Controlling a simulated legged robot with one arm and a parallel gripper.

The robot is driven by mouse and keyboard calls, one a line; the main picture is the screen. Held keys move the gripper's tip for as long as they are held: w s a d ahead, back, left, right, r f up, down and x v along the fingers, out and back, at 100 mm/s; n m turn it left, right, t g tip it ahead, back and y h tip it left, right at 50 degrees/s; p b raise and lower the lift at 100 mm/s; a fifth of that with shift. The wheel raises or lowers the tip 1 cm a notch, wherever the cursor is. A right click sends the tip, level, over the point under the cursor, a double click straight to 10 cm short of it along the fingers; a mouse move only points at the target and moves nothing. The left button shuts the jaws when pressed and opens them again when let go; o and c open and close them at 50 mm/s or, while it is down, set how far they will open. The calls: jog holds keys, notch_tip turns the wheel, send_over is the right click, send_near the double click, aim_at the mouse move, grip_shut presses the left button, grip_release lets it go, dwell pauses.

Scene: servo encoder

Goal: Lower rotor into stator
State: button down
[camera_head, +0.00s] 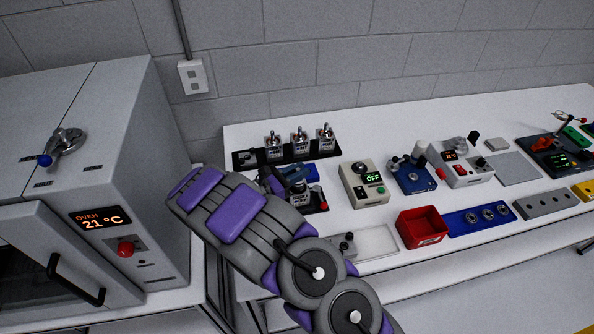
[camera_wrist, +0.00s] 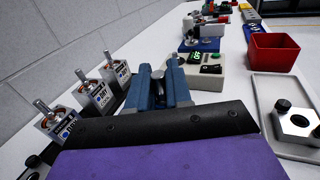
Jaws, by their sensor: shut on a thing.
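My gripper (camera_wrist: 158,88) shows in the wrist view as two blue fingers held close together. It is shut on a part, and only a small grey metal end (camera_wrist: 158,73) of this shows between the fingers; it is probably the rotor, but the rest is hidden. In the head view my gripper (camera_head: 273,181) is a dark shape beyond my purple and grey arm, over the left part of the bench. A metal device (camera_head: 298,186) stands beside it, partly hidden by my arm. I cannot tell for sure which part is the stator, or whether the held part touches it.
Several metal cube units with upright shafts, including one unit (camera_head: 300,139), stand in a black rack at the back left. A pale tray (camera_head: 378,243) and red bin (camera_head: 421,228) lie to the right. A green-display box (camera_head: 365,184) stands behind them. An oven (camera_head: 110,200) is at far left.

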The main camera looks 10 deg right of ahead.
jog(key=shift+f, duration=0.25)
jog(key=shift+f, duration=0.6)
jog(key=shift+f, duration=0.2)
jog(key=shift+f, duration=0.75)
jog(key=shift+b, duration=0.3)
jog(key=c, duration=1)
grip_release()
jog(key=shift+o, duration=0.5)
jog(key=shift+f, duration=0.1)
